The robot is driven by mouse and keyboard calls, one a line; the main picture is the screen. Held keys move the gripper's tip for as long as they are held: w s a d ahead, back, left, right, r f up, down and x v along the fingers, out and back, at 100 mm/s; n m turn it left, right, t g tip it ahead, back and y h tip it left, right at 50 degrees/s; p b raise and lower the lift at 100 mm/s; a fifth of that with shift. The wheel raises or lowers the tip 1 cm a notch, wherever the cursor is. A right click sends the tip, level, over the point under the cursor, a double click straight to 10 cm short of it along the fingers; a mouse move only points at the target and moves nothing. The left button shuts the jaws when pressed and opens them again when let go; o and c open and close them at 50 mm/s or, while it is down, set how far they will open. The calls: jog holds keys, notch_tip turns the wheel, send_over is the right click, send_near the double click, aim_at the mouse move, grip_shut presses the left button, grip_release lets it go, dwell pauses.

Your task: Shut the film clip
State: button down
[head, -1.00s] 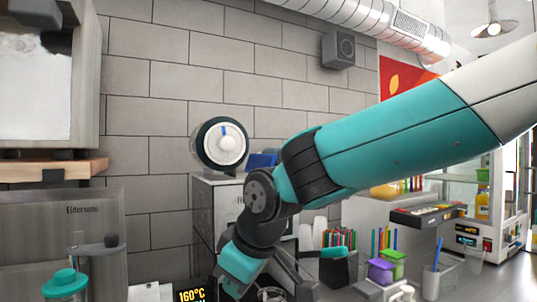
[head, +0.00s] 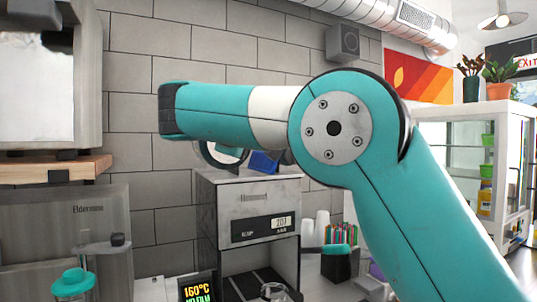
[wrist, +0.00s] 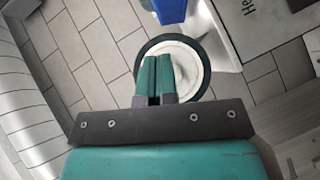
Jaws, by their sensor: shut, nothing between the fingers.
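The sealer (head: 226,222) stands against the tiled wall, its side panel also in the wrist view (wrist: 245,28). The round film roll, white with a dark rim, is mostly behind my arm; its lower edge (head: 213,161) shows in the head view. In the wrist view the roll (wrist: 191,62) lies behind my fingertips. A blue part (head: 263,163) on the sealer's top, possibly the film clip, also shows in the wrist view (wrist: 170,10). My gripper (wrist: 155,62) is shut and empty, overlapping the roll; contact cannot be told. The head view hides its fingers.
A small display (head: 196,291) reads 160°C and NO FILM.

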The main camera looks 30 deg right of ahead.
jog(key=s+d+f+p+x, duration=0.1)
jog(key=p+x, duration=0.3)
jog(key=x, duration=0.8)
jog(key=shift+s+d, duration=0.3)
jog(key=shift+d, duration=0.45)
